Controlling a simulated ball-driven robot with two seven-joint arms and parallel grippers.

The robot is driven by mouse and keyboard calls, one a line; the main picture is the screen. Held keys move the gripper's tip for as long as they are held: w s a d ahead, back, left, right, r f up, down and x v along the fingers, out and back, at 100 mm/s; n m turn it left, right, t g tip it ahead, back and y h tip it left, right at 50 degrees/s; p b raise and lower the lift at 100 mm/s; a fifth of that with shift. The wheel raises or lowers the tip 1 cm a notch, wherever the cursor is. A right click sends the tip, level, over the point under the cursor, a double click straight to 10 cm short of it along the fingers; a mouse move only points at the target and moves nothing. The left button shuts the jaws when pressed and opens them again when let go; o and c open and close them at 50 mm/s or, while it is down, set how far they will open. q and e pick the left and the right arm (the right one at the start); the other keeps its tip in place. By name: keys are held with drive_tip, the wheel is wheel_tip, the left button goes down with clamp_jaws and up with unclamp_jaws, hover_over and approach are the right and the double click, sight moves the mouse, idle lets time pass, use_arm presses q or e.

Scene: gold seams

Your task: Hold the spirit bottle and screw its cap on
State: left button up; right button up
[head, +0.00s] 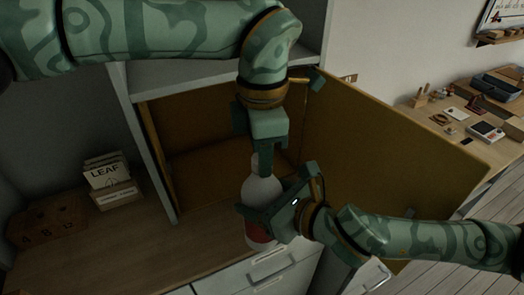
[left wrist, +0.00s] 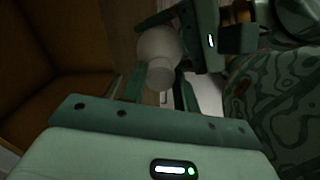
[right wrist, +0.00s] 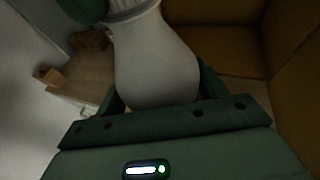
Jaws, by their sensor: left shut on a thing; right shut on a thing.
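The spirit bottle (head: 262,189), pale with a red lower band, stands upright over the cabinet's wooden worktop near its front edge. My right gripper (head: 266,213) is shut around its body from the right; the pale body (right wrist: 152,62) fills the space between the fingers in the right wrist view. My left gripper (head: 264,163) points down from above and is shut on the pale cap (left wrist: 160,76) at the bottle's top. The cap lines up with the neck, but fingers partly hide it, and I cannot tell how far it is seated.
An open ochre cabinet door (head: 375,150) stands close to the right of both grippers. A box with a LEAF card (head: 107,175) and a brown lettered block (head: 48,222) lie on the worktop (head: 120,240) at left. A cluttered desk (head: 470,120) is far right.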

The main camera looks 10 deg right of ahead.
use_arm(q)
drive_tip(key=shift+w+m, duration=0.2)
drive_tip(key=shift+m, duration=0.4)
drive_tip(key=o, duration=1.1)
drive_tip(key=shift+s, duration=0.1)
drive_tip(key=shift+r, duration=2.3)
drive_tip(key=shift+c, duration=0.3)
